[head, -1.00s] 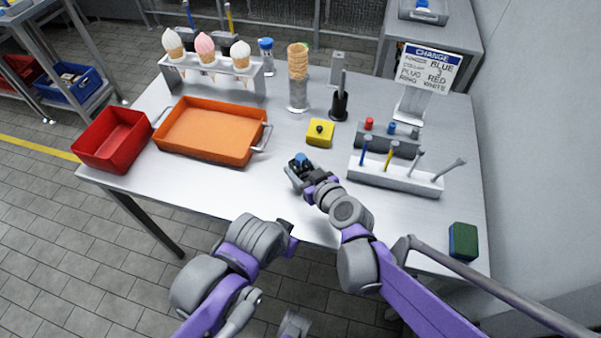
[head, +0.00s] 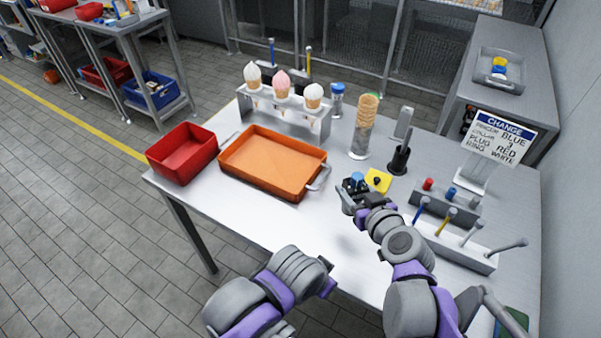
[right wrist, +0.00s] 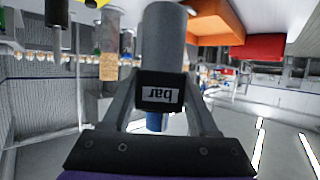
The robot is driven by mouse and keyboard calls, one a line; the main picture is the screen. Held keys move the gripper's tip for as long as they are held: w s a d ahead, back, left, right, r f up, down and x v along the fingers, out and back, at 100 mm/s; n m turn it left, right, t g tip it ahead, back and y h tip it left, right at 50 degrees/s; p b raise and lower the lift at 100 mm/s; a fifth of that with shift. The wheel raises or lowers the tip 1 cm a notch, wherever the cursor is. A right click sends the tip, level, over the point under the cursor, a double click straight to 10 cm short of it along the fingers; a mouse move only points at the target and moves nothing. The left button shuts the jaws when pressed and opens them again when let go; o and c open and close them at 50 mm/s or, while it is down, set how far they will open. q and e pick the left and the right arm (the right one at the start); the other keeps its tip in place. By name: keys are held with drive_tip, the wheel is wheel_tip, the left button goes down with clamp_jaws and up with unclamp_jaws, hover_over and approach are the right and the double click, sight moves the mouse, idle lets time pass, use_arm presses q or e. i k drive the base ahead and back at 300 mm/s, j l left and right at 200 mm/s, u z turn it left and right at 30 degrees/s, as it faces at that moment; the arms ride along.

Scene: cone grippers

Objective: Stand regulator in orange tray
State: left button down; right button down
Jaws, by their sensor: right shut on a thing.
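The orange tray (head: 249,184) lies on the steel table and looks empty, with a metal handle at each end. The regulator is in my right gripper (head: 355,192); its blue knob (head: 357,177) shows in the head view. In the right wrist view the regulator is a grey cylinder (right wrist: 165,38) with a black block labelled "bar" and a blue end, held between the two fingers. The gripper is to the right of the tray, apart from it, over the table in front of a yellow block (head: 379,178). My left gripper cannot be made out; only left arm links show.
A red bin (head: 181,155) stands left of the tray. Behind are a rack of ice-cream cones (head: 285,112), a cone stack (head: 365,112) and a black stand (head: 399,160). Tool racks (head: 455,243) and a sign (head: 497,138) are at right. Bare table lies between gripper and tray.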

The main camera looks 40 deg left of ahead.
sight(275, 174)
drive_tip(key=j, duration=1.5)
drive_tip(key=i, duration=0.05)
